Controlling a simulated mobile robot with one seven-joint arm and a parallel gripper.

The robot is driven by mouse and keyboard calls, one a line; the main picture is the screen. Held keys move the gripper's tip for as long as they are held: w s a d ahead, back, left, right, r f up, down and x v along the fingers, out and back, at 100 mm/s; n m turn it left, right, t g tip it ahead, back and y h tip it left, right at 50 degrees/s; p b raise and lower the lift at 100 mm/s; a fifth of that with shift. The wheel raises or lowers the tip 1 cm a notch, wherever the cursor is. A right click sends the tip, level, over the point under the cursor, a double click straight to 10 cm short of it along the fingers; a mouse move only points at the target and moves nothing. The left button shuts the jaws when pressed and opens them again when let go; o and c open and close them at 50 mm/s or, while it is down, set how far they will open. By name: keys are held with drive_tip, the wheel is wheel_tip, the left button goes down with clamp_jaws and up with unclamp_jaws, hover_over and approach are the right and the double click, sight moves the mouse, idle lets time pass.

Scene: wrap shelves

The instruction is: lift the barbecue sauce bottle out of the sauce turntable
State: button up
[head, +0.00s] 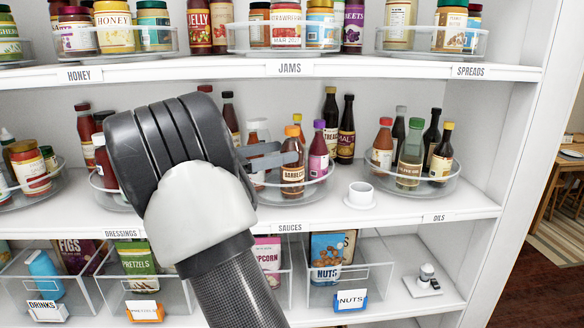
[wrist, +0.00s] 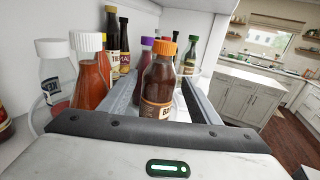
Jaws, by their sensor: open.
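The barbecue sauce bottle (head: 292,180), dark brown with an orange cap, stands upright in the clear sauce turntable (head: 322,184) on the middle shelf, above the SAUCES label. My gripper (head: 284,156) is open at the turntable's front, its fingers level with the bottle's upper part. In the wrist view the bottle (wrist: 158,84) stands between the two grey fingers, with a small gap visible to the right finger. Contact with the left finger cannot be told. The bottle's lower part is hidden behind the gripper body in the wrist view.
A purple-capped bottle (head: 318,150) stands close right of the barbecue bottle, and a white-capped bottle (head: 257,152) to its left. Dark bottles (head: 346,130) stand behind. A small white cup (head: 361,195) sits right of the turntable, before the oils turntable (head: 445,178). The upper shelf (head: 350,68) overhangs.

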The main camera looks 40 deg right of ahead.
sight(293, 149)
drive_tip(key=d, duration=0.4)
drive_tip(key=shift+s+d, duration=0.2)
drive_tip(key=shift+s, duration=0.1)
drive_tip(key=c, duration=1.1)
drive_tip(key=shift+c, duration=0.3)
drive_tip(key=shift+r, duration=0.15)
